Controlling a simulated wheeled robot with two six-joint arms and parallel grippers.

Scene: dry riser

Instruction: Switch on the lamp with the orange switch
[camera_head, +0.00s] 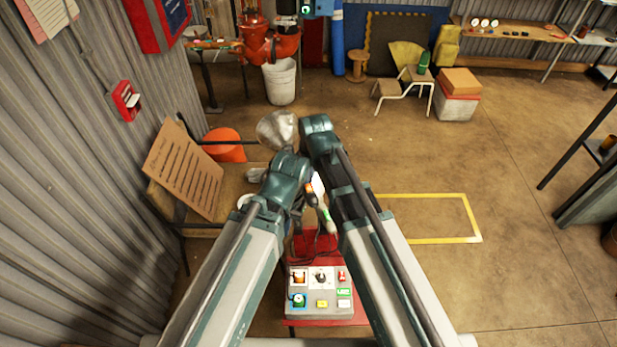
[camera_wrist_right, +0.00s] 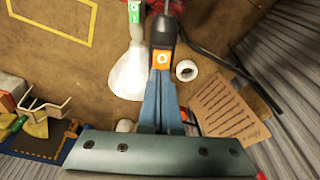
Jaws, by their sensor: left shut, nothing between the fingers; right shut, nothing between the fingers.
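In the right wrist view, an orange switch (camera_wrist_right: 161,59) marked "O" sits on a black lamp body (camera_wrist_right: 162,32); it shows as a small orange patch in the head view (camera_head: 308,187). My right gripper (camera_wrist_right: 157,82) is shut and empty, its blue fingers ending right at the switch; touch cannot be told. In the head view my right gripper (camera_head: 320,150) is partly hidden by its own wrist. My left gripper (camera_head: 290,172) is below and left of it, shut and empty, with its fingertips hard to make out. A silver dome (camera_head: 278,130), perhaps a lampshade, shows beyond.
A second lamp has a green switch (camera_wrist_right: 134,12) and a white shade (camera_wrist_right: 128,75), close beside the orange one. A grey control box (camera_head: 320,300) stands on a red surface (camera_head: 310,322) between my arms. A cardboard sign (camera_head: 182,170) leans at the left.

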